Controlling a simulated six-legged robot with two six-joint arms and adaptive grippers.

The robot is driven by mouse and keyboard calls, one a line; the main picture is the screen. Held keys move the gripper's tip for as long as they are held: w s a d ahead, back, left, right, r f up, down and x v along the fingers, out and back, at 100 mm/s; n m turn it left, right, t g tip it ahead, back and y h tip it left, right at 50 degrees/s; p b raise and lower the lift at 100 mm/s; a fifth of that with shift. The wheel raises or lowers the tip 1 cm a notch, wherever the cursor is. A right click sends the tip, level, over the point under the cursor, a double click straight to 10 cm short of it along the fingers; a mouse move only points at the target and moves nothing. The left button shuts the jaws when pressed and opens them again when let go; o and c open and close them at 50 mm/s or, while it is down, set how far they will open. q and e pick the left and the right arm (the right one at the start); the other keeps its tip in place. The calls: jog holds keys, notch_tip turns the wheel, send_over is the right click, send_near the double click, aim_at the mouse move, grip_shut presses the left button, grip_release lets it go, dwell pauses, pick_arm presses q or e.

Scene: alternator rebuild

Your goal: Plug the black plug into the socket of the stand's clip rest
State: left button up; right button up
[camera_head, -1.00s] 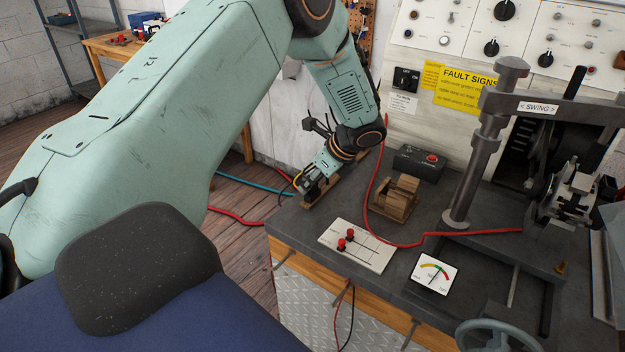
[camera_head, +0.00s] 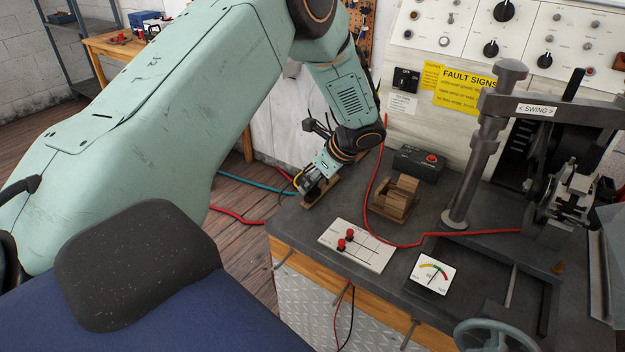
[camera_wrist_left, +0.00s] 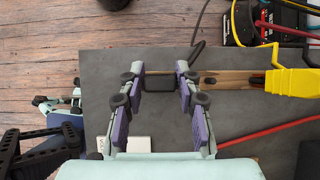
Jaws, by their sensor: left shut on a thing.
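My left gripper (camera_head: 306,190) is low at the left back edge of the grey bench (camera_head: 300,225). In the left wrist view its two fingers (camera_wrist_left: 161,82) are shut on the black plug (camera_wrist_left: 160,83), seen from above. The wooden clip rest (camera_wrist_left: 225,77) lies just right of the fingers, with a dark spot near its left end; I cannot tell whether that is the socket. It also shows beside the gripper in the head view (camera_head: 322,194). A yellow clip (camera_wrist_left: 290,82) lies over the rest's right end. Whether plug and rest touch is unclear. My right gripper is not in view.
A wooden block holder (camera_head: 396,200) and a black box with a red button (camera_head: 420,163) stand right of the gripper. A white board with red knobs (camera_head: 358,245) lies in front. A red cable (camera_head: 373,195) crosses the bench. Cables and a battery-like box (camera_wrist_left: 240,25) lie beyond the bench edge.

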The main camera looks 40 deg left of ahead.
pick_arm(q)
jog(key=o, duration=1.1)
notch_tip(320, 180, up, 9)
jog(key=p, duration=0.8)
jog(key=shift+f, duration=0.25)
